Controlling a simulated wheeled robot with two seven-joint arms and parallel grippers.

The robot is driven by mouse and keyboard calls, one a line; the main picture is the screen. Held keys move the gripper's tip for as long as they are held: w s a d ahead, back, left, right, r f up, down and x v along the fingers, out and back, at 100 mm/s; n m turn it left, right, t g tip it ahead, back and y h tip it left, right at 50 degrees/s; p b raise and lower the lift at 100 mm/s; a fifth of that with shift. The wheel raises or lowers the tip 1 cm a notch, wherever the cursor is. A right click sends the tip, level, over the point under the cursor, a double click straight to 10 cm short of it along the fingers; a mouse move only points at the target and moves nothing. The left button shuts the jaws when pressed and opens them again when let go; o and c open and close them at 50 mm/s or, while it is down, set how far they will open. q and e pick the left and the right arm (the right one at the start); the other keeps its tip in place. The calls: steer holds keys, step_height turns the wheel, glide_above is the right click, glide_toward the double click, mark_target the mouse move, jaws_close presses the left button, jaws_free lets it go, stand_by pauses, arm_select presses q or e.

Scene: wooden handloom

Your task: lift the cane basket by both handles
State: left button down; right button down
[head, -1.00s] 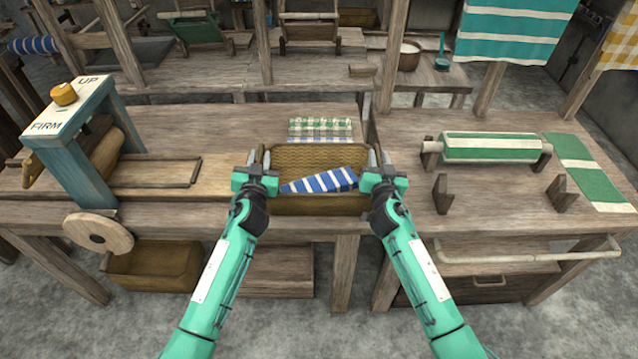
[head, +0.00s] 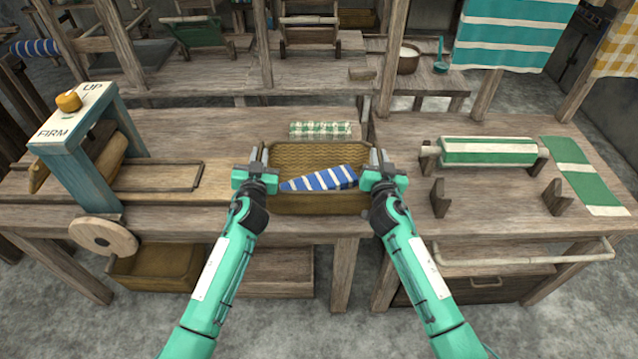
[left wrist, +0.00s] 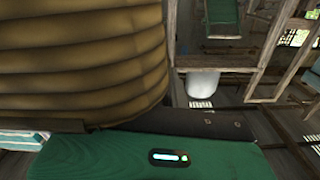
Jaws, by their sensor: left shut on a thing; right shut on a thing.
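The cane basket (head: 315,157) is in the middle of the head view, with a blue and white striped cloth (head: 322,180) in it. My left gripper (head: 259,157) is shut at the basket's left end, and my right gripper (head: 379,158) is shut at its right end. Both are on the handles, which the fingers mostly hide. The basket looks level and a little above the bench, though the gap under it cannot be seen. In the left wrist view the basket's ribbed wall (left wrist: 80,60) fills the upper left, close to the gripper.
A green checked cloth (head: 320,130) lies on the bench (head: 200,125) behind the basket. A blue post frame with a FIRM/UP plate (head: 75,115) stands at left. A striped roller (head: 488,151) and wooden pegs (head: 440,197) are at right. An upright post (head: 385,80) rises behind the right gripper.

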steer(key=shift+r+p, duration=0.7)
steer(key=shift+r, duration=0.5)
